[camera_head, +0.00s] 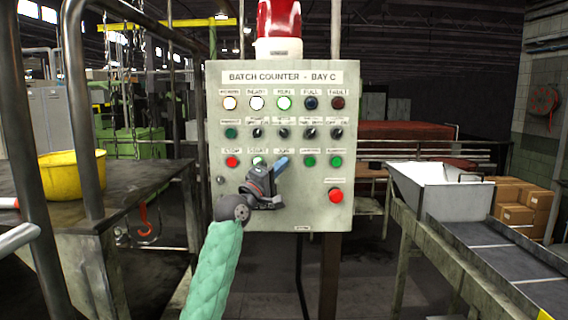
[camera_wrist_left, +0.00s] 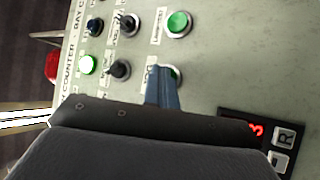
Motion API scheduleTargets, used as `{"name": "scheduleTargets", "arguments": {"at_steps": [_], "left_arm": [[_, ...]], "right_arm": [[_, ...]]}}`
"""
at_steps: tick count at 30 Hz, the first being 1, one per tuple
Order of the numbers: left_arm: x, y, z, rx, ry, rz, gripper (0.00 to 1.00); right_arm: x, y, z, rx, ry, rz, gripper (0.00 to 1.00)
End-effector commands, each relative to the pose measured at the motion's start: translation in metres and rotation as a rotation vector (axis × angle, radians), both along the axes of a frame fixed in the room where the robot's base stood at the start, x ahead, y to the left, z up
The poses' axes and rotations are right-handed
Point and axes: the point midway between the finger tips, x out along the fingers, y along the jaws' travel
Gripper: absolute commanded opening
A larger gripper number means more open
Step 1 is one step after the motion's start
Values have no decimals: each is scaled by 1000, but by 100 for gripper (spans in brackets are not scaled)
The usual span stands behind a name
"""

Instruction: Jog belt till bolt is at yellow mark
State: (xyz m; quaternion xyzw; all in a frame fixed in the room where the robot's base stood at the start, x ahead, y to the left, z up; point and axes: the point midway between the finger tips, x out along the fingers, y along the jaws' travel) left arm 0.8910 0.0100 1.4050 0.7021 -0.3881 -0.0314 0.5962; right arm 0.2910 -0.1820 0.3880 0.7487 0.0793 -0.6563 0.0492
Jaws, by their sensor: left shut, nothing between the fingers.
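The grey control panel (camera_head: 225,200), headed "BATCH COUNTER - BAY C", stands in front of me. My left gripper (camera_head: 281,164) is shut and empty in front of its lower button row. In the left wrist view its blue fingertips (camera_wrist_left: 163,84) overlap a green button (camera_wrist_left: 176,74), mostly hidden, in the column under the RUN lamp. I cannot tell whether they touch or press it. The dark belt (camera_head: 480,242) runs along the right, below a white hopper (camera_head: 440,200). I make out no bolt. A small yellow patch (camera_head: 544,314) shows at the lower right edge. My right gripper is out of view.
A red stop button (camera_head: 232,161) and a larger red button (camera_head: 335,195) are on the panel. The green RUN lamp (camera_head: 284,102) is lit. A display (camera_wrist_left: 257,129) shows a red 3. A yellow bucket (camera_head: 72,175) stands on the left bench; cartons (camera_head: 520,205) are right.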

Motion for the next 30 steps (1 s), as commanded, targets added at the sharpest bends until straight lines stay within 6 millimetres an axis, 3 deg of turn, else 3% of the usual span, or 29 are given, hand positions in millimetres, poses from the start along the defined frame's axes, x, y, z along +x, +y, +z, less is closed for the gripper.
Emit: {"name": "scheduleTargets", "arguments": {"at_steps": [30], "left_arm": [[-8, 0, 0, 0, 1, 0, 0]], "right_arm": [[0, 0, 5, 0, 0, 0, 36]]}}
